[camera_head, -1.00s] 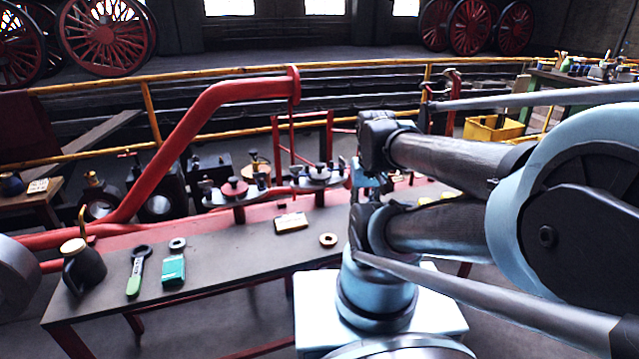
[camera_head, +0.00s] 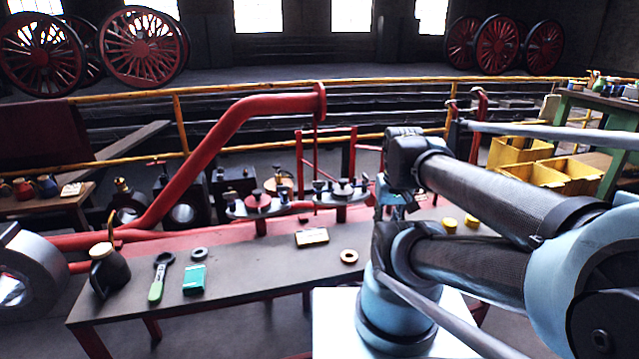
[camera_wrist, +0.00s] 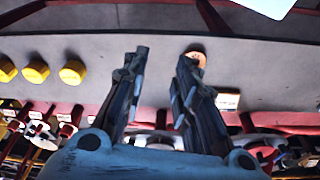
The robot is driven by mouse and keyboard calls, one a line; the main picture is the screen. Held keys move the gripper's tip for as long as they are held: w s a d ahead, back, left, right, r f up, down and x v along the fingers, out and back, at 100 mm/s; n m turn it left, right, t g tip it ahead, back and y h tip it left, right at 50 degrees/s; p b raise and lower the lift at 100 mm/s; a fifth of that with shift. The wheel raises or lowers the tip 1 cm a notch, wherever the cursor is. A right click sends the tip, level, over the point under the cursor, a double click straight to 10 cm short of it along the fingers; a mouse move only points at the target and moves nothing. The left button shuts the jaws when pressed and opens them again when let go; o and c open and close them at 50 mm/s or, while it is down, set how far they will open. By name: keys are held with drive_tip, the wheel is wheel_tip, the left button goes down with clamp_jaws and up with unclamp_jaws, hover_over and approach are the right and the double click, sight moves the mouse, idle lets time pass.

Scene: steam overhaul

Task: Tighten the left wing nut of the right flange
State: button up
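The right flange (camera_head: 352,195) stands on a short red post behind the bench, with dark wing nuts on its rim. Its left wing nut (camera_head: 319,187) is small and dark; I cannot tell how tight it is. The left flange (camera_head: 240,209) stands beside it with a red centre. My gripper (camera_wrist: 158,62) shows in the wrist view with its two fingers apart and nothing between the tips. The tips lie over the grey bench top. In the head view my arm hides most of the gripper, to the right of the right flange.
The bench (camera_head: 250,262) holds a dark jug (camera_head: 108,270), a green-handled wrench (camera_head: 158,278), a teal box (camera_head: 194,280), a brass ring (camera_head: 348,256) and a label card (camera_head: 312,237). Yellow caps (camera_wrist: 36,72) lie on it. A thick red pipe (camera_head: 205,150) rises behind at left.

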drive_tip(key=w+a+r+n, duration=0.2)
drive_tip(key=w+r+n, duration=0.3)
drive_tip(key=w+r, duration=0.25)
wheel_tip(320, 180, up, 7)
drive_tip(key=n+g, duration=0.2)
drive_tip(key=n, duration=1.2)
hover_over(319, 185)
drive_tip(key=f, duration=1.7)
drive_tip(key=shift+w+d+f, duration=0.1)
drive_tip(key=shift+w+f, duration=0.05)
drive_tip(key=shift+w, duration=0.1)
clamp_jaws()
